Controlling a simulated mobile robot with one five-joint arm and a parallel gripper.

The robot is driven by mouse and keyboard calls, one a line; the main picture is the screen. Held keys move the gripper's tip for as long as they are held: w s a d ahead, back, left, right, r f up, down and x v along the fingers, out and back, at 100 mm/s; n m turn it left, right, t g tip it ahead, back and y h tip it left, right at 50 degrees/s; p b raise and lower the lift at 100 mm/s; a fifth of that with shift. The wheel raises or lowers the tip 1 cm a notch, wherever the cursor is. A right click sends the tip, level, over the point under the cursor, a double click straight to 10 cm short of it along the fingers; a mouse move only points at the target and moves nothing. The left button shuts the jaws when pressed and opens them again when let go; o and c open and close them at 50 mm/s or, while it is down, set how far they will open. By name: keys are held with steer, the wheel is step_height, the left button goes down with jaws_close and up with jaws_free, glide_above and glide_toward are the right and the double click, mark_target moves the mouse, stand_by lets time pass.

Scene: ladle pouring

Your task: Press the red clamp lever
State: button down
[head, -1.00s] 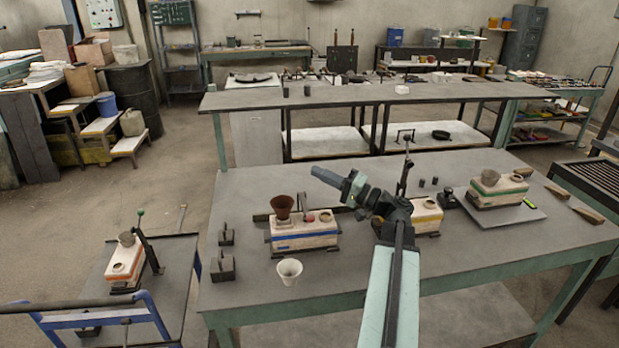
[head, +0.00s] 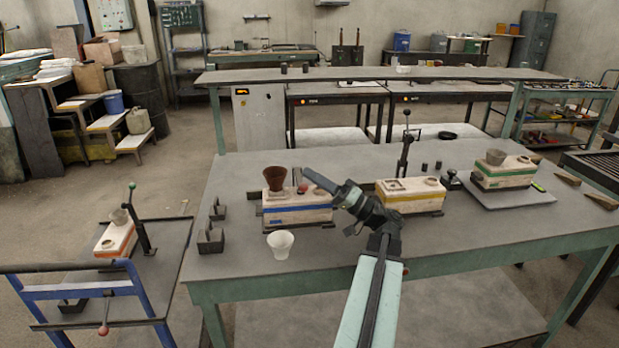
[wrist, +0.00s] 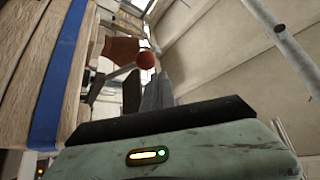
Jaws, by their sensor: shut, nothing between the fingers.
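The red clamp lever shows in the wrist view as a red ball knob (wrist: 146,61) on a thin grey arm. It stands close beside the wooden box with the blue stripe (wrist: 62,85). My gripper (wrist: 147,88) is shut and empty, its grey fingers just below the knob in that picture; I cannot tell whether they touch it. In the head view my gripper (head: 318,181) reaches left to the blue-striped box (head: 290,214), near its brown cup (head: 276,179).
A white cup (head: 280,243) stands in front of the box. A yellow-striped box (head: 410,199) with a black-knobbed lever (head: 407,135) stands to the right, a green-striped one (head: 505,173) beyond. Dark metal blocks (head: 210,240) stand left. The table front is mostly clear.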

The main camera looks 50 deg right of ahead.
steer(key=shift+s+d, duration=0.15)
stand_by(0.3)
steer(key=s+d+f+b, duration=0.2)
steer(key=s+d, duration=0.3)
steer(key=s, duration=0.2)
steer(key=shift+s+d, duration=0.15)
steer(key=shift+d, duration=0.25)
